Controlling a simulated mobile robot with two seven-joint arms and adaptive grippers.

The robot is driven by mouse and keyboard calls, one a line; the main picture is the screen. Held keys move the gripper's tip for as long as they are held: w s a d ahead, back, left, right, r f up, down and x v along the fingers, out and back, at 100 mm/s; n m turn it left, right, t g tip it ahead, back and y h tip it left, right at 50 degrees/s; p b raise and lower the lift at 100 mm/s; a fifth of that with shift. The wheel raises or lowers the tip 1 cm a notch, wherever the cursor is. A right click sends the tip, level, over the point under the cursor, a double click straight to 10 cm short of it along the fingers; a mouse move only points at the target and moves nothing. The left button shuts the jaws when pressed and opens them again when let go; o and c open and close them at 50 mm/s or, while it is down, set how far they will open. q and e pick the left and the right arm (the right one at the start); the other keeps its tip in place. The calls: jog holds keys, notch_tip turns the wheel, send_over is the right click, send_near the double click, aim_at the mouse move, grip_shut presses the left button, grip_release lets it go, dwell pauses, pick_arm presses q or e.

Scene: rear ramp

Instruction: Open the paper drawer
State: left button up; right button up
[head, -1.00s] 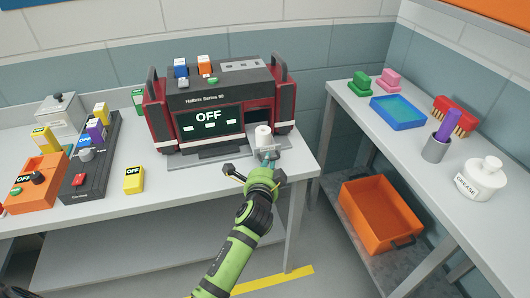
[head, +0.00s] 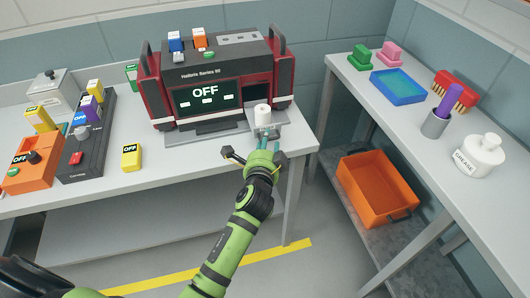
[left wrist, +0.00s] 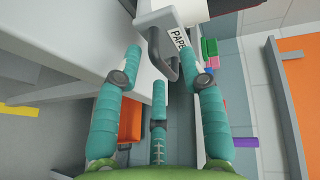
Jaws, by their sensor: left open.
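The paper drawer (head: 266,132) stands out from the dark opening at the lower right of the red and black machine (head: 215,75). A white paper roll (head: 262,115) stands upright in it. In the left wrist view the pale drawer front bears a partly cut-off "PAPE" label (left wrist: 180,38) and a dark bar handle (left wrist: 164,58). My left gripper (head: 265,143) is in front of the drawer. In its wrist view its teal fingers (left wrist: 158,68) are spread, with the handle between the tips; I cannot tell whether they touch it. My right gripper is out of view.
A yellow button box (head: 131,157) and a dark control box (head: 88,140) stand left of the machine. On the right bench are a blue tray (head: 398,86), a brush (head: 455,90) and a grease pot (head: 480,158). An orange crate (head: 375,188) is on the shelf below.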

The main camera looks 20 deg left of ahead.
pick_arm(q)
jog(key=v, duration=1.1)
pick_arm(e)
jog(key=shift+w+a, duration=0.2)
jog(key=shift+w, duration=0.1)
pick_arm(q)
jog(key=shift+s+r, duration=0.1)
jog(key=shift+s, duration=0.05)
jog(key=s+d+f+n+g+h, duration=0.1)
jog(key=s+f+g, duration=0.25)
jog(key=f, duration=0.75)
jog(key=s+f+n+g+h, duration=0.15)
jog(key=s+f, duration=0.25)
jog(key=f, duration=0.7)
jog(key=s+d+f+n+g+h, duration=0.1)
jog(key=s+f+g, duration=0.25)
jog(key=f, duration=0.85)
jog(key=s+a+f+n+g, duration=0.2)
jog(key=s+f, duration=0.3)
jog(key=s, duration=0.4)
jog(key=s+a+f+n+g, duration=0.2)
jog(key=s+a+f+n, duration=0.2)
jog(key=s, duration=0.6)
jog(key=s+a+f+n+g, duration=0.2)
jog(key=s+a+f+n, duration=0.1)
jog(key=s+f, duration=0.4)
jog(key=shift+s+a+f, duration=0.2)
jog(key=shift+s, duration=1.05)
